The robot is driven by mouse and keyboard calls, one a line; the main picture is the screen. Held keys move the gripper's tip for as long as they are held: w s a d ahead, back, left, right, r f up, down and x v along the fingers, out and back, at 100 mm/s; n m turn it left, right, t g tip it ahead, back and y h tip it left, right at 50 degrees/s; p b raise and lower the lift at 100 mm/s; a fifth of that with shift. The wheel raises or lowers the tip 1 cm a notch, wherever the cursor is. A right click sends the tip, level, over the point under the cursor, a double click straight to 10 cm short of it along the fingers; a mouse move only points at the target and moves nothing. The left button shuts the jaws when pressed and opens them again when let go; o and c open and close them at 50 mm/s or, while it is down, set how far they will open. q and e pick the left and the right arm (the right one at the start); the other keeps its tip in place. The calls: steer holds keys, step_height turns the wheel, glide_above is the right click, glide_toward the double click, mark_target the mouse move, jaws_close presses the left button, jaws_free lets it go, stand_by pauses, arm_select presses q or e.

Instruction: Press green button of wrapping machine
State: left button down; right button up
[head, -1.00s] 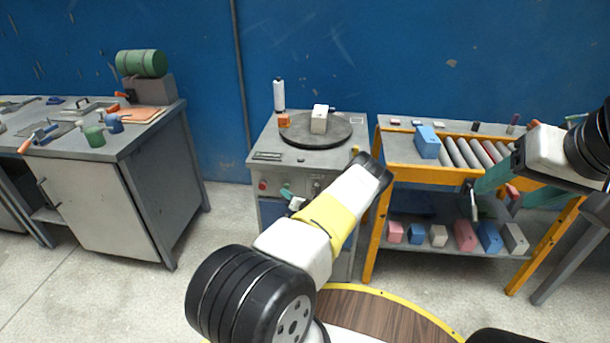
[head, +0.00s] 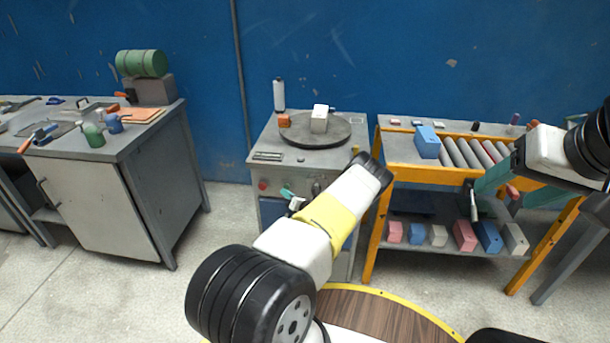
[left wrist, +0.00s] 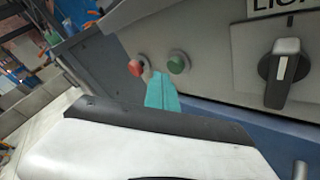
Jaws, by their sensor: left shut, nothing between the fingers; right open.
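The wrapping machine (head: 262,158) is a grey cabinet with a dark round turntable (head: 342,140) on top and a sloped front panel. In the left wrist view its green button (left wrist: 178,62) sits to the right of a red button (left wrist: 136,67). My left gripper (left wrist: 158,78) is shut and empty. Its teal tip appears just below and between the two buttons; contact cannot be told. In the head view the left gripper (head: 287,193) is at the panel, right of the red button (head: 263,186), and the green button is not distinguishable. My right gripper (head: 497,191) is open by the roller table.
A black rotary knob (left wrist: 285,70) is on the panel's right. A white-grey box (head: 319,124) and an orange block (head: 284,120) are on the machine's top. The yellow-framed roller table (head: 371,235) stands close on the right. A workbench (head: 150,205) is at left, with open floor between.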

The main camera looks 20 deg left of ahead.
arm_select(q)
steer(key=shift+w, duration=0.15)
stand_by(0.6)
steer(key=shift+w+a, duration=0.1)
steer(key=shift+w, duration=0.15)
